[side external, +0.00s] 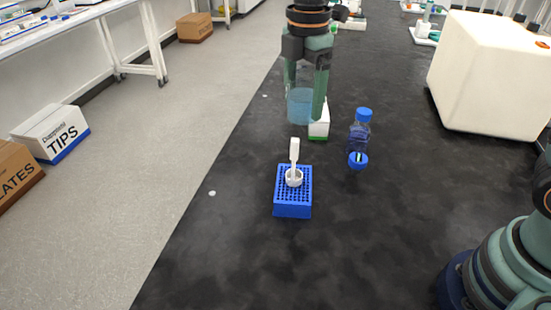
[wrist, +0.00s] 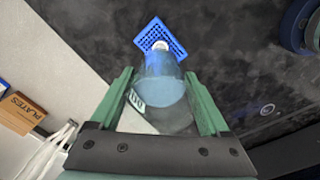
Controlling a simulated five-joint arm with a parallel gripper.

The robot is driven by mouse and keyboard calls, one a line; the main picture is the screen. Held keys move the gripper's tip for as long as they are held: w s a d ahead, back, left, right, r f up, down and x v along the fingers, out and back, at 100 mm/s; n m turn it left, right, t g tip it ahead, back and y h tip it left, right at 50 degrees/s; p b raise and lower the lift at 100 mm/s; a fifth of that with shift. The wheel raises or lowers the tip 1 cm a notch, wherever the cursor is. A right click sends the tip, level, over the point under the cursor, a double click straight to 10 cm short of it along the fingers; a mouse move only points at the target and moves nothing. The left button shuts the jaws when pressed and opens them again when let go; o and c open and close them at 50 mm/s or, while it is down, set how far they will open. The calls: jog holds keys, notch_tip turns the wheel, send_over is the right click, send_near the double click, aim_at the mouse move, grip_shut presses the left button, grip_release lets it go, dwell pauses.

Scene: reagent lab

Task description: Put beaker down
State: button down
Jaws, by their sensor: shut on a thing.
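My gripper (side external: 307,92) is shut on a clear beaker (side external: 300,107) of pale blue liquid. The beaker hangs upright below the wrist, apparently above the black bench. In the wrist view the beaker (wrist: 165,98) sits between the two green fingers of my gripper (wrist: 163,100). In the side view it is above and behind the blue rack and partly in front of a white and green box.
The white and green box (side external: 320,128) stands behind. A large white block (side external: 488,72) is far right. Bench front is clear.

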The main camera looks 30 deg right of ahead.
jog(key=s+a+f+n, duration=0.1)
jog(key=s+a+n, duration=0.4)
jog(key=s, duration=0.6)
jog(key=s+a+n, duration=0.3)
jog(key=s+a, duration=0.5)
jog(key=s, duration=0.4)
jog(key=f, duration=1.5)
jog(key=shift+s+d+f, duration=0.1)
jog(key=shift+d+f, duration=0.05)
jog(key=shift+d, duration=0.1)
jog(key=shift+f, duration=2.35)
jog(key=shift+f, duration=0.1)
grip_release()
